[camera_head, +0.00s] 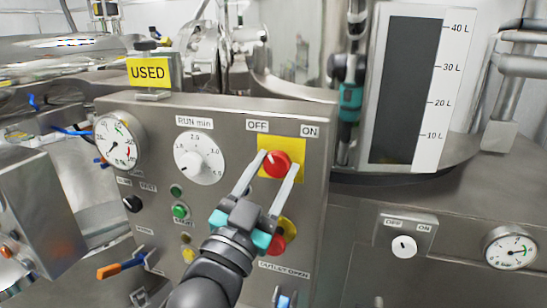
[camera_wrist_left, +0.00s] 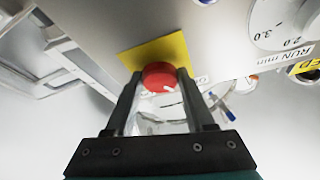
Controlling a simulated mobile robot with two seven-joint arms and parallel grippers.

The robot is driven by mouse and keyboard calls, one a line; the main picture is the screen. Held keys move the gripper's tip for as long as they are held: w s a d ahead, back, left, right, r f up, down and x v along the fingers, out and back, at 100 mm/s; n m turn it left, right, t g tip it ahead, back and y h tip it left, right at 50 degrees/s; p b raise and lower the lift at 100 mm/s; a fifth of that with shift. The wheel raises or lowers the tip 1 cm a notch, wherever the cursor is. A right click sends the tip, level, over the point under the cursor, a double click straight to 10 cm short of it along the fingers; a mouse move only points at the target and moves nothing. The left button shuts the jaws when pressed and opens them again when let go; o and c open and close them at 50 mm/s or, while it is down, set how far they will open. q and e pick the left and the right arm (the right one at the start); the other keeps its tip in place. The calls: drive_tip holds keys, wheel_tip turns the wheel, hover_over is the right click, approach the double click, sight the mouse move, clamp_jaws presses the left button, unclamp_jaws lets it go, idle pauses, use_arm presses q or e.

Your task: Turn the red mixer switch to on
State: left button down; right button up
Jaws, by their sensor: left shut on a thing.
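The red mixer switch (camera_head: 277,164) is a round red knob on a yellow square plate (camera_head: 295,148), between the OFF label (camera_head: 257,125) and the ON label (camera_head: 309,131). Its white mark points up and left, towards OFF. My left gripper (camera_head: 278,170) reaches up from below, with one finger on each side of the knob. It is shut on the knob. In the left wrist view the red knob (camera_wrist_left: 159,76) sits between the two fingertips, against the yellow plate (camera_wrist_left: 158,52). My right gripper is not in view.
A RUN min dial (camera_head: 199,158) and a gauge (camera_head: 119,141) are to the left on the steel panel. A red button on yellow (camera_head: 276,242) is just below, close to my gripper. Another OFF/ON switch (camera_head: 404,246) is at the right. An orange-handled valve (camera_head: 120,267) is lower left.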

use_arm(q)
drive_tip(key=m+g+h+p, duration=0.1)
drive_tip(key=m+p, duration=0.3)
drive_tip(key=m+g+h+p, duration=0.1)
drive_tip(key=m+g+p, duration=0.1)
drive_tip(key=m+p, duration=0.2)
drive_tip(key=r+m+g+h+p, duration=0.1)
drive_tip(key=m+g+p, duration=0.1)
drive_tip(key=m+p, duration=0.2)
drive_tip(key=shift+w+a+m+p, duration=0.1)
drive_tip(key=shift+m+p, duration=0.1)
drive_tip(key=shift+m, duration=0.3)
drive_tip(key=shift+a+m+p, duration=0.1)
drive_tip(key=shift+m+p, duration=0.05)
drive_tip(key=shift+m, duration=0.35)
drive_tip(key=shift+m+g+p, duration=0.4)
drive_tip(key=shift+m+p, duration=0.05)
drive_tip(key=shift+m, duration=0.25)
drive_tip(key=shift+f+m+g+p, duration=0.1)
drive_tip(key=shift+m+g+p, duration=0.2)
drive_tip(key=shift+m, duration=0.6)
drive_tip(key=shift+m+y, duration=0.3)
drive_tip(key=shift+c, duration=1.3)
unclamp_jaws()
drive_tip(key=shift+f, duration=0.1)
